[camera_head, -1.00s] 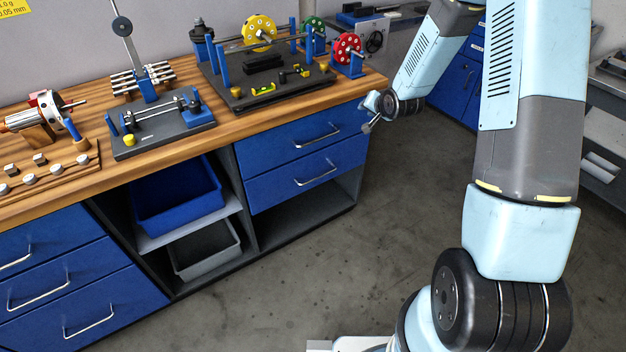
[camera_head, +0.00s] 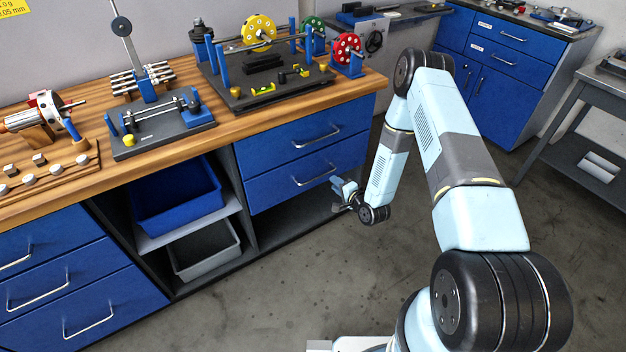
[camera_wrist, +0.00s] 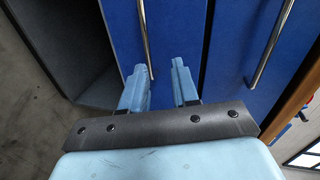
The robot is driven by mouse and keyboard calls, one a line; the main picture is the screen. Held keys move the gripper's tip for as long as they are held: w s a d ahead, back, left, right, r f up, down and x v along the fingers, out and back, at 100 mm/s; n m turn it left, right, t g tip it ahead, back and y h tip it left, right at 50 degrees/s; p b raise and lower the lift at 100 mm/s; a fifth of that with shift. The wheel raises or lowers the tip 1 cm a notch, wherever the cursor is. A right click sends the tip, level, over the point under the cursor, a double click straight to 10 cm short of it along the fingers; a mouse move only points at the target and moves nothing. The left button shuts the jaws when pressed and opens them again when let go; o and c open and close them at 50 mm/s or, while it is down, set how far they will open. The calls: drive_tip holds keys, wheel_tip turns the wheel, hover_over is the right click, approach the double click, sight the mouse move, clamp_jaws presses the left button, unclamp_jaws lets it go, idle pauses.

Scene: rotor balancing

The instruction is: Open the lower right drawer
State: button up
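The lower right drawer (camera_head: 275,188) is a blue front under another blue drawer at the right end of the bench. It looks closed. Its bar handle (camera_head: 315,177) is silver and also shows in the wrist view (camera_wrist: 145,38). My gripper (camera_head: 338,184) is in front of this drawer, close to the right end of the handle. In the wrist view my gripper (camera_wrist: 160,66) is open, with two light blue fingers apart. The handle's near end shows in the gap between the fingers, nearer the left one. I cannot tell whether a finger touches it.
The upper drawer (camera_head: 265,148) with its own handle (camera_wrist: 270,45) is just above. An open dark shelf space (camera_head: 300,222) lies below. The wooden benchtop (camera_head: 225,130) carries rotor fixtures. The grey floor (camera_head: 300,285) in front of the drawers is clear.

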sight(316, 178)
drive_tip(key=shift+m+t, duration=0.3)
drive_tip(key=shift+m, duration=0.3)
drive_tip(key=w+a+f, duration=0.2)
drive_tip(key=w, duration=0.1)
drive_tip(key=w+a+f, duration=0.2)
drive_tip(key=a, duration=0.1)
drive_tip(key=w+a+f, duration=0.1)
drive_tip(key=w+a, duration=0.2)
drive_tip(key=shift+w+f, duration=0.3)
drive_tip(key=shift+f, duration=0.1)
clamp_jaws()
